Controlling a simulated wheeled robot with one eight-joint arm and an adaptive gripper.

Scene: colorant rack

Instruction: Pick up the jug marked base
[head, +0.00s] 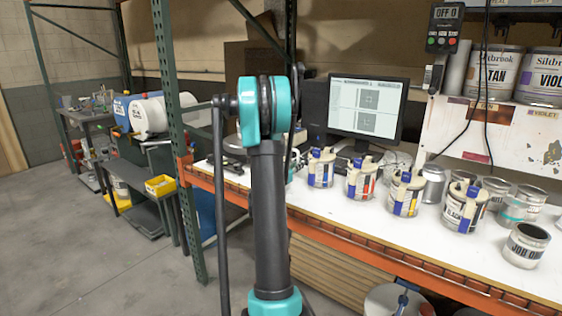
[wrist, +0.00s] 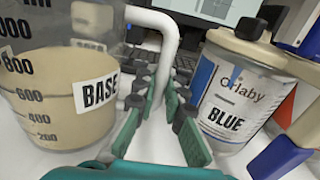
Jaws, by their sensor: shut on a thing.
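The jug marked BASE (wrist: 60,110) fills the left of the wrist view. It is clear, with printed measure marks and cream liquid inside. Its white handle (wrist: 168,50) arches out to the right and comes down between the fingers. My gripper (wrist: 160,100) is shut on this handle, with teal and dark fingers on either side. I cannot tell whether the jug's base touches the bench. In the head view my arm hides most of the jug and the gripper.
A can marked BLUE (wrist: 235,95) stands close to the right of my fingers. Several colorant cans, such as this one (head: 361,178), line the white bench (head: 350,215) to the right. A monitor (head: 368,108) and keyboard (wrist: 187,62) are behind. An open JOB can (head: 525,246) stands at far right.

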